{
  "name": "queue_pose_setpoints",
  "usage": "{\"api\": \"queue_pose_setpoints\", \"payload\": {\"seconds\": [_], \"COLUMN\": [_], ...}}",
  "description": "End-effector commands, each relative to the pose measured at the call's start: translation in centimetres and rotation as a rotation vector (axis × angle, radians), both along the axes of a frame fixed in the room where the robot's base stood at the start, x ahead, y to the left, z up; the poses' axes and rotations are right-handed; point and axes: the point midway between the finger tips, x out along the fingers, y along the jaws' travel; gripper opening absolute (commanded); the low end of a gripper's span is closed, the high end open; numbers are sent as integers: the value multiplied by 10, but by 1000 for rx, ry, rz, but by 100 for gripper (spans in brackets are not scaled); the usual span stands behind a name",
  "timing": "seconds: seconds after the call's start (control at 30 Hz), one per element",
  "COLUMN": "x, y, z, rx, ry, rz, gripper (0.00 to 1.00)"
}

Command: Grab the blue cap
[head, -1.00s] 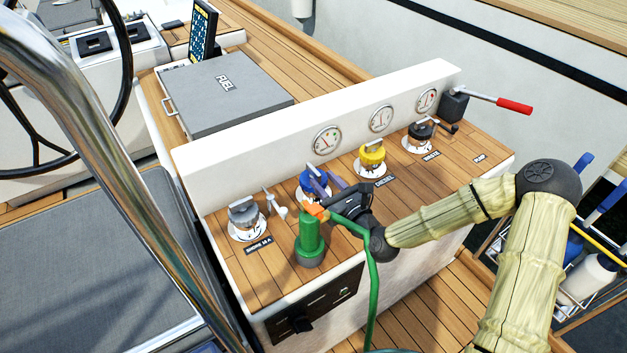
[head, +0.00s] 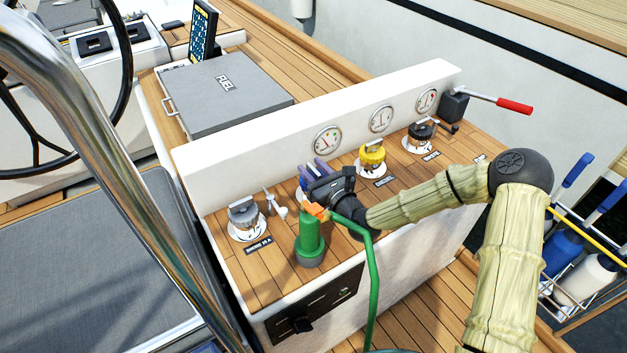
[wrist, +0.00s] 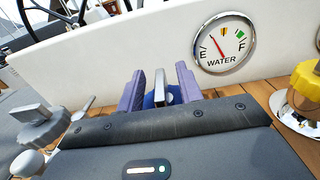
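The blue cap (head: 303,179) sits on the wooden console top, left of the yellow cap; my gripper hides most of it in the head view. In the wrist view the blue cap (wrist: 149,101) shows between my purple fingers, with its upright grey handle in the middle. My gripper (head: 320,171) is at the cap, with its fingers apart. In the wrist view my gripper (wrist: 160,86) has one finger on each side of the handle, with gaps visible. Whether the fingertips touch the cap's sides is hidden.
A green hose fitting (head: 310,240) stands close in front, its hose (head: 372,285) hanging past my wrist. A grey cap (head: 243,215) is to the left, and yellow (head: 371,158) and black (head: 421,134) caps to the right. A white gauge panel (head: 240,168) rises behind.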

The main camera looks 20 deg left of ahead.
Motion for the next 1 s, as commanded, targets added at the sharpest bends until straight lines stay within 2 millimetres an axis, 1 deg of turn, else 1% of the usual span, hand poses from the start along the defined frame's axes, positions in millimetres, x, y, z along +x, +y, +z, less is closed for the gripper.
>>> {"api": "queue_pose_setpoints", "payload": {"seconds": [0.07,0.1,0.27,0.3,0.57,0.67,0.77,0.87,1.0], "x": [0,0,0,0,0,0,0,0,1], "y": [0,0,0,0,0,0,0,-1,-1], "z": [0,0,0,0,1,4,13,30,58], "rx": [0,0,0,0,1,2,2,2,2], "ry": [0,0,0,0,-1,-1,-1,-4,-4], "rz": [0,0,0,0,0,0,-1,-1,-2], "gripper": [36,34,3,0,0,0,0,0,0]}}
